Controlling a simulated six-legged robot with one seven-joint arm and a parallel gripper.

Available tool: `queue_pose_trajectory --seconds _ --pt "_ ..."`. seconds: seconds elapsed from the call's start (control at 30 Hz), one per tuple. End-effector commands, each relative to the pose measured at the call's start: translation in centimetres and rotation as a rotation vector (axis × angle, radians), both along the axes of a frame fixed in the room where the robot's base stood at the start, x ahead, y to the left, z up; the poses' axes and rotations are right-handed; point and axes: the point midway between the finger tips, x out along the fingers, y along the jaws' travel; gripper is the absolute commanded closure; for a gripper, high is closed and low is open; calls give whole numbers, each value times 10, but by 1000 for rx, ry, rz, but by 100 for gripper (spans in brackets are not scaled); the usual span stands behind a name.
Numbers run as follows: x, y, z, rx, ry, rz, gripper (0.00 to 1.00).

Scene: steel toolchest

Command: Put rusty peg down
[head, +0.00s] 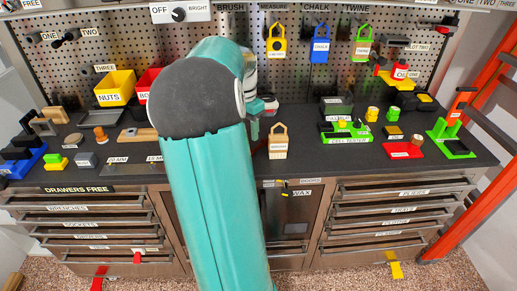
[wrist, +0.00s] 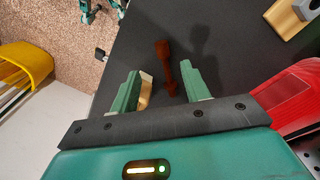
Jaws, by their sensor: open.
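The rusty peg (wrist: 165,58) is a reddish-brown piece with a wider knob at one end, seen in the wrist view against the dark worktop. My gripper (wrist: 160,71) is open, with one green finger on each side of the peg's near end. A gap shows between the peg and both fingers. I cannot tell whether the peg stands or lies, or whether it touches the worktop. In the head view my arm hides most of the gripper, and I cannot make out the peg there.
A pale wooden piece (wrist: 145,88) shows beside the left finger. A wooden block with a metal nut (wrist: 290,14) is at top right. Dark worktop (wrist: 225,50) around the peg is clear.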

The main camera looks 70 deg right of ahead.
Motion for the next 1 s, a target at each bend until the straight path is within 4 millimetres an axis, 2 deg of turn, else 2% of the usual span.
queue_pose_trajectory --seconds 0.1,0.37,0.63,0.93,1.0 --pt "-1 1 -22 1 1 1 53" --pt "-3 1 -44 1 1 0 53" --pt "-3 0 -82 0 0 -3 53" --pt "-3 -1 -87 -3 -1 -2 53" --pt "-3 -1 -87 -3 -1 -2 67"
